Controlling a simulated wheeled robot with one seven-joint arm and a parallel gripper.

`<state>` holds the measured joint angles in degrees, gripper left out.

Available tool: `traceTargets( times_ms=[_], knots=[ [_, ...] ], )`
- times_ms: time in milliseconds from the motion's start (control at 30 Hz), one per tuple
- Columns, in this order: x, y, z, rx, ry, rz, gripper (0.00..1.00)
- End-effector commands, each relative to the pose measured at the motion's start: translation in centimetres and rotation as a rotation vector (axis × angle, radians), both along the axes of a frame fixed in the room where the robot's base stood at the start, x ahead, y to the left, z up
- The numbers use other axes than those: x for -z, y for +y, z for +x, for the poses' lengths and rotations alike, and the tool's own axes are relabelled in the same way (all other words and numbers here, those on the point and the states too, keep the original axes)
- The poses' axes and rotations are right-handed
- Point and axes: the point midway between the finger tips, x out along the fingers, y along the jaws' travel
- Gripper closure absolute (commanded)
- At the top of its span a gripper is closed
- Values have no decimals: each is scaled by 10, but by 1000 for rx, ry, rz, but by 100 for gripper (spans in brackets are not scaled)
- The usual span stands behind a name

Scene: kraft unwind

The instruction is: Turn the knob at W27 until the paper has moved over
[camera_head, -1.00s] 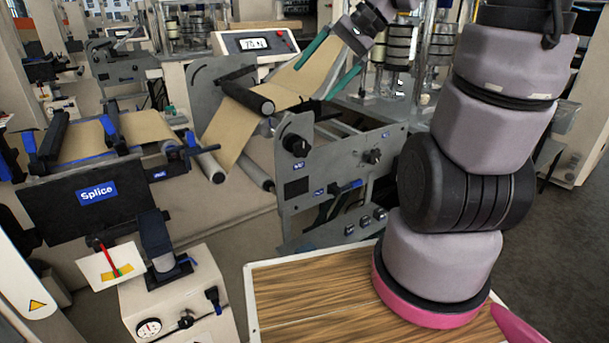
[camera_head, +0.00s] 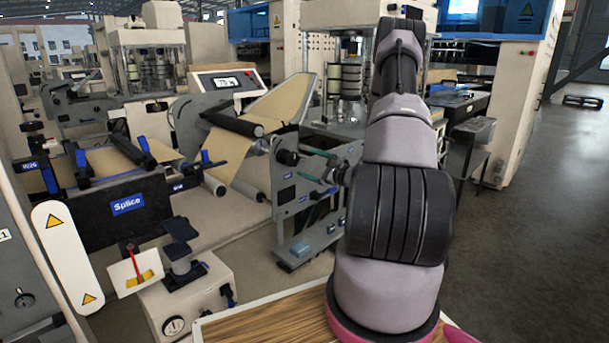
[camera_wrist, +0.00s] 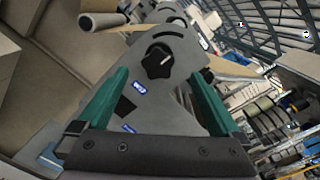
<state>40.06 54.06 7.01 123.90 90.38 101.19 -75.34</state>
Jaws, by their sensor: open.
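The black lobed knob (camera_wrist: 158,60) sits on a grey side plate (camera_wrist: 175,100) in the wrist view, above a small blue label (camera_wrist: 139,87) that seems to read W27. In the head view the knob (camera_head: 287,157) is on the near side of the unwind frame. My gripper (camera_wrist: 158,74) is open, its green fingers either side of the knob in the picture and apart from it. It also shows in the head view (camera_head: 308,172), right of the knob. The brown paper (camera_head: 228,152) runs over a dark roller (camera_head: 232,124) behind the plate.
Below the knob the plate carries other small controls (camera_head: 300,246). A splice table (camera_head: 128,206) stands at the left, with a cream gauge box (camera_head: 187,300) in front. A wood-topped surface (camera_head: 270,325) is by my arm's base. Open floor (camera_head: 530,250) lies at the right.

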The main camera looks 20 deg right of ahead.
Motion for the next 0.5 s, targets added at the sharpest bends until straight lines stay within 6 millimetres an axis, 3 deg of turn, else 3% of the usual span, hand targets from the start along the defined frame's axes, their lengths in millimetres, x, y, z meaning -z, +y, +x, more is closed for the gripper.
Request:
traceTargets(
  times_ms=[167,500],
  knots=[
    [12,-10,3,45,2,7,0],
    [11,5,40,39,2,6,0]
  ],
)
